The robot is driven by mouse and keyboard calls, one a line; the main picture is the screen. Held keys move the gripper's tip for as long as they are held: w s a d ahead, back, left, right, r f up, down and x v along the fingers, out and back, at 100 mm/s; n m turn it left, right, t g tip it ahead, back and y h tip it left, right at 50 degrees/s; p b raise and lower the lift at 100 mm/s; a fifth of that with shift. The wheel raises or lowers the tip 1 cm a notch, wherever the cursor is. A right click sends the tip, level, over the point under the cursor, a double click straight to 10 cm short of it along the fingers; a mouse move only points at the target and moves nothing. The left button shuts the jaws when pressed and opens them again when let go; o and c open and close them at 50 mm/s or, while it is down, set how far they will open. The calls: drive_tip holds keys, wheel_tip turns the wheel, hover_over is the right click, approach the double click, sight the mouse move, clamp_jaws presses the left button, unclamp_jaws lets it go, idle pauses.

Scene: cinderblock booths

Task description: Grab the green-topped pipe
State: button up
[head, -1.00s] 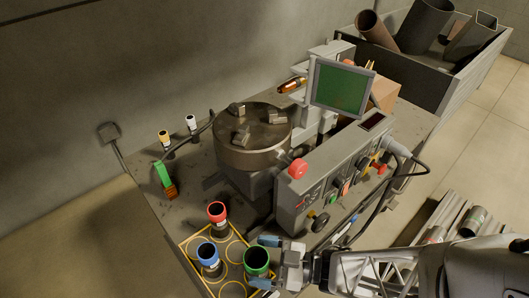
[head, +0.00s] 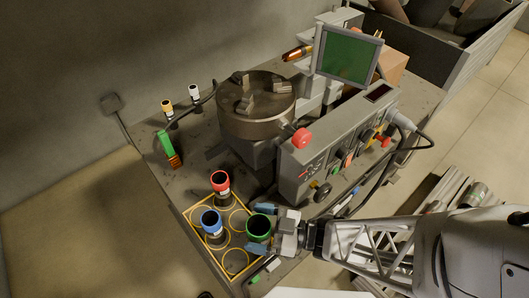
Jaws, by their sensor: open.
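The green-topped pipe (head: 259,226) is a dark upright tube with a green rim at the right side of a yellow-edged holder (head: 199,257). A red-topped pipe (head: 220,181) and a blue-topped pipe (head: 211,221) stand in the same holder. My gripper (head: 258,229) comes in from the right, its blue-tipped fingers apart on the far and near sides of the green-topped pipe. It is open; I cannot tell whether either finger touches the pipe. The lower part of the pipe is hidden.
A machine with a round chuck (head: 256,104) and a control panel (head: 340,150) stands close behind my gripper. A screen (head: 348,55) rises above it. Two small bottles (head: 167,105) and a green-handled brush (head: 166,144) are at the left. Empty ring slots (head: 236,261) lie near the blue-topped pipe.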

drive_tip(key=c, duration=1.3)
drive_tip(key=shift+r, duration=0.1)
drive_tip(key=shift+r, duration=4.95)
